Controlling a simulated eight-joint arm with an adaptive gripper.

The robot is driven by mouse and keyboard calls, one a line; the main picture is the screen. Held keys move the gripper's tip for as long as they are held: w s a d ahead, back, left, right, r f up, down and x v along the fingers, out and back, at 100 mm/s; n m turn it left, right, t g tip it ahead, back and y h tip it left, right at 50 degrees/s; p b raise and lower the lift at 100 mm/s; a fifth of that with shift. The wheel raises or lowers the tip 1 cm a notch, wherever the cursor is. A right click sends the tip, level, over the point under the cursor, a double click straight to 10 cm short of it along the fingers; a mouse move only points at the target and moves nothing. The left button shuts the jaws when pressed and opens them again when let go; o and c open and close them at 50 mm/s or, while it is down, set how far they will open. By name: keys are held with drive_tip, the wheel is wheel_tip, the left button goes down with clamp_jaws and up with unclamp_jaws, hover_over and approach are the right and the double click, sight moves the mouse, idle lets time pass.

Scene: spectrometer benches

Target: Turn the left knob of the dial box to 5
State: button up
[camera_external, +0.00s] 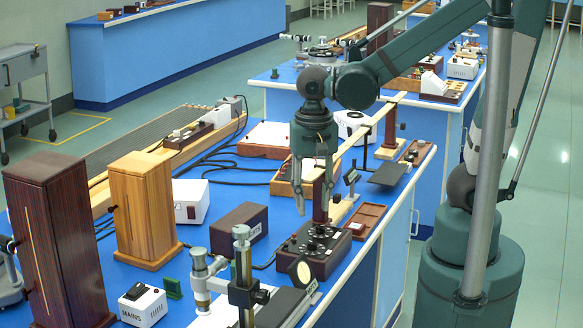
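The dial box (327,262) is a dark, reddish-brown box with a black top carrying several small knobs. It sits near the right edge of the blue bench, below my gripper in the picture. Its left knob (293,243) looks small and dark, and I cannot read its setting. My gripper (314,204) points down above the dial box. Its two fingers are spread apart, with a dark red post (320,203) showing between them. The fingers appear empty and apart from the knobs.
A dark brown box (239,228) stands left of the dial box. A microscope-like stand (243,262) is in front, and a wooden tray (364,219) lies to the right. Tall wooden cabinets (145,205) stand at the left. Black cables (226,160) cross the blue bench top.

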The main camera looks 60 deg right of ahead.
drive_tip(key=shift+r, duration=0.9)
drive_tip(key=shift+d, duration=0.1)
drive_tip(key=w+d+r+n+t, duration=0.2)
drive_tip(key=d+r+n+t, duration=0.5)
drive_tip(key=d+n, duration=0.4)
drive_tip(key=shift+w+d+r, duration=0.2)
drive_tip(key=shift+d+r, duration=0.1)
drive_tip(key=shift+r, duration=0.55)
drive_tip(key=shift+o, duration=0.5)
